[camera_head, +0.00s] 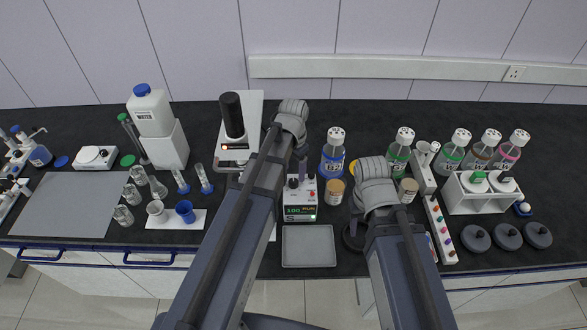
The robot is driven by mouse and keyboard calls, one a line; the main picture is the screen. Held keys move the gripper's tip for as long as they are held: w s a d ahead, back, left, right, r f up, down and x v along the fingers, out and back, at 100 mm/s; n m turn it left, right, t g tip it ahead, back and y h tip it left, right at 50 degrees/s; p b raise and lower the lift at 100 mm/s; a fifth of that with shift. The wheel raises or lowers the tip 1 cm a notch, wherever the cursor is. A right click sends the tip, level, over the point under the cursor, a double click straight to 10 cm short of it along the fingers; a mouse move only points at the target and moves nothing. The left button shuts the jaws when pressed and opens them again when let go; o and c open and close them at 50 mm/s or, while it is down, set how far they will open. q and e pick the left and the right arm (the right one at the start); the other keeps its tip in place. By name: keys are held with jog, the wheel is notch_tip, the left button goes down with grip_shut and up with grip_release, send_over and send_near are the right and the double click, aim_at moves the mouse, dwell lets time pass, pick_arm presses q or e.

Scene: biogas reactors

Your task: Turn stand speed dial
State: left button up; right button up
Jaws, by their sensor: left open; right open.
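The stand (300,212) is a small white and dark box with a lit green readout that appears to read 100 RPM. It sits on the dark bench near the middle. A dark round dial (293,183) shows on its upper face, with a red spot to its right. My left gripper (301,170) points down just above the stand, close to the dial, open and small in view. I cannot tell whether it touches the dial. My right arm reaches in right of the stand; its gripper (353,234) is mostly hidden by the arm, low over the bench.
A grey tray (308,246) lies in front of the stand. A blue-liquid bottle (333,154) and a brown-lidded jar (334,191) stand close on its right. A white instrument with a black cylinder (232,115) stands to the left. Racks, bottles and glassware fill both sides.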

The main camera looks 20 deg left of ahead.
aim_at(294, 182)
pick_arm(q)
jog(key=shift+r+p, duration=0.95)
jog(key=shift+r, duration=0.55)
pick_arm(e)
notch_tip(294, 182, up, 3)
jog(key=shift+f, duration=0.1)
pick_arm(q)
jog(key=shift+s+d+f, duration=0.15)
jog(key=shift+s+f, duration=0.05)
jog(key=s+d+f+n+b, duration=0.1)
jog(key=s+d+f+b, duration=0.3)
jog(key=s, duration=0.3)
jog(key=s+d+f+n+y+b, duration=0.1)
jog(key=s+d+f+b, duration=0.3)
jog(key=s+d, duration=0.2)
jog(key=shift+s+d+f+b, duration=0.15)
jog(key=shift+s+d+b, duration=0.2)
jog(key=shift+s, duration=0.35)
pick_arm(e)
notch_tip(294, 182, down, 9)
pick_arm(q)
jog(key=shift+a, duration=0.1)
